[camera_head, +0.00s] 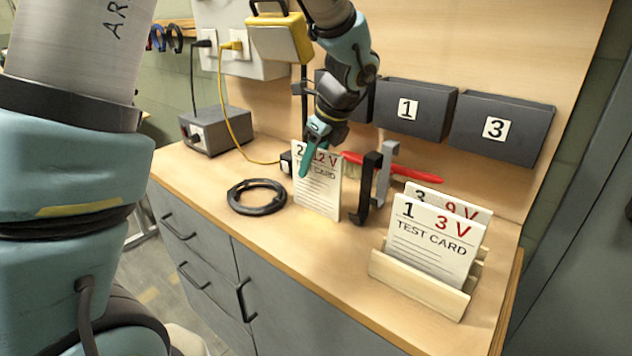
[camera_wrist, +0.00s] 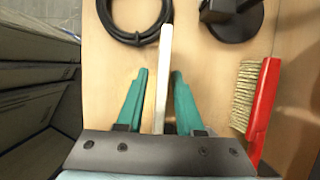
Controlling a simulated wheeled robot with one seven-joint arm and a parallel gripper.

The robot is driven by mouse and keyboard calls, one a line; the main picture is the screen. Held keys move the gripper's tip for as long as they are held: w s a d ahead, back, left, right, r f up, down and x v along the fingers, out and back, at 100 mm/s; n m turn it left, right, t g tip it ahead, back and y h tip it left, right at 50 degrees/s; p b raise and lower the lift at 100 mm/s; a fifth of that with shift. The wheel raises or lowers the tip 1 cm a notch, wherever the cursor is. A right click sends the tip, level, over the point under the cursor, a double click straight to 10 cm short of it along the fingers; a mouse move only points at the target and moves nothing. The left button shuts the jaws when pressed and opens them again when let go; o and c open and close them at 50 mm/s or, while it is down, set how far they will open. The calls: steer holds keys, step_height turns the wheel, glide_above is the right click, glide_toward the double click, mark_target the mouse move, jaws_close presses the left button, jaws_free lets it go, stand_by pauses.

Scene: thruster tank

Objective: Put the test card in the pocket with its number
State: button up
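The test card numbered 2, marked 12 V (camera_head: 318,190), is upright at the bench's middle; whether its bottom edge touches the bench is unclear. My gripper (camera_head: 312,160) is at its top, one finger in front of its face. In the wrist view, the card (camera_wrist: 163,75) shows edge-on between the two fingers (camera_wrist: 160,73), which stand apart with a gap, clearest on the left. Cards 1, 3 V (camera_head: 430,240) and 3, 9 V (camera_head: 470,208) stand in a wooden rack (camera_head: 415,285). Wall pockets 1 (camera_head: 425,88) and 3 (camera_head: 530,115) are visible; another pocket is mostly hidden behind my arm.
A black cable coil (camera_head: 257,197) lies left of the card. A grey box (camera_head: 215,130) sits at back left.

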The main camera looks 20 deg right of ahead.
jaws_close()
stand_by(0.5)
